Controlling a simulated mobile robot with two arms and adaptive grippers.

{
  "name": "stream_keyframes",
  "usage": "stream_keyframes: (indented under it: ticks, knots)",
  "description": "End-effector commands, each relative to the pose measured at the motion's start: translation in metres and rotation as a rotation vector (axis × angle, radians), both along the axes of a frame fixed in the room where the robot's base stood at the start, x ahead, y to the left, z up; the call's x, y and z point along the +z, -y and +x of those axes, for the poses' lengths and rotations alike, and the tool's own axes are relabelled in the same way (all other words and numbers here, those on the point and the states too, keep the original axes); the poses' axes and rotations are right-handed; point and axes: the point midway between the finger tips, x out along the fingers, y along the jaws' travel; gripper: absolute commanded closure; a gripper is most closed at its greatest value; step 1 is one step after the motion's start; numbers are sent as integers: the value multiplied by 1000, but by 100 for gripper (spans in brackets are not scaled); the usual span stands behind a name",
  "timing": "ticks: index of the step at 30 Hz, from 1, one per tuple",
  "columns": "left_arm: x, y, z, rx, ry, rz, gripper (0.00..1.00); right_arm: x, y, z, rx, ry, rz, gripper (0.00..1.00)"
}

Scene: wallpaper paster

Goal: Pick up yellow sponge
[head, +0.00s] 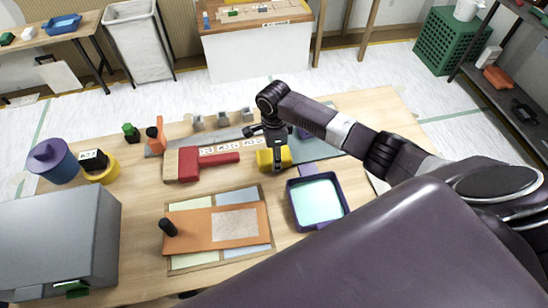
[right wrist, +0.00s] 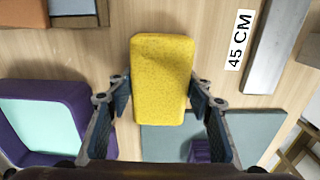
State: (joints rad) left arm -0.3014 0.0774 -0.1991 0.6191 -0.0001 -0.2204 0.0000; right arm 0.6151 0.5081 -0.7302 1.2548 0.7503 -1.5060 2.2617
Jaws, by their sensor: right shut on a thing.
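The yellow sponge (head: 274,158) is a block at the middle of the table, beside the purple tray. It also fills the centre of the right wrist view (right wrist: 162,80). My right gripper (head: 276,148) reaches over it from the right, with fingers pointing down. In the right wrist view its two fingers (right wrist: 162,110) stand on either side of the sponge's near half and are shut on it. Whether the sponge is clear of the table is hard to tell. My left gripper is not in view.
A purple tray (head: 292,208) with a pale inside lies just below the sponge. An orange board (head: 190,228) with a black knob lies left of it. A grey box (head: 60,238) stands at the left.

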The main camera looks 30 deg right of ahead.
Motion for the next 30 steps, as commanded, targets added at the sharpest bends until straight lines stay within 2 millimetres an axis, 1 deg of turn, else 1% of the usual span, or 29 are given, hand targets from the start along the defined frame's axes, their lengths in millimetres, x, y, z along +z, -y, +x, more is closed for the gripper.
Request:
stream_keyframes:
  ticks: [5,8,11,14,17,24,27,30]
  knots:
    - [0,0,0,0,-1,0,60,2,0,0,0,1,0,73]
    - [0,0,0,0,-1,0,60,8,0,1,0,2,1,73]
    - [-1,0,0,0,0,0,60,19,0,1,1,3,1,73]
    - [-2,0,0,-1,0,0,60,38,0,2,2,6,2,73]
    - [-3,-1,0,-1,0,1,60,63,0,2,2,7,1,73]
    - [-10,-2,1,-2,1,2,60,133,-1,2,2,8,2,73]
    - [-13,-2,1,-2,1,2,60,157,-1,2,0,6,2,73]
    - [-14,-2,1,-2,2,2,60,176,0,1,0,4,2,73]
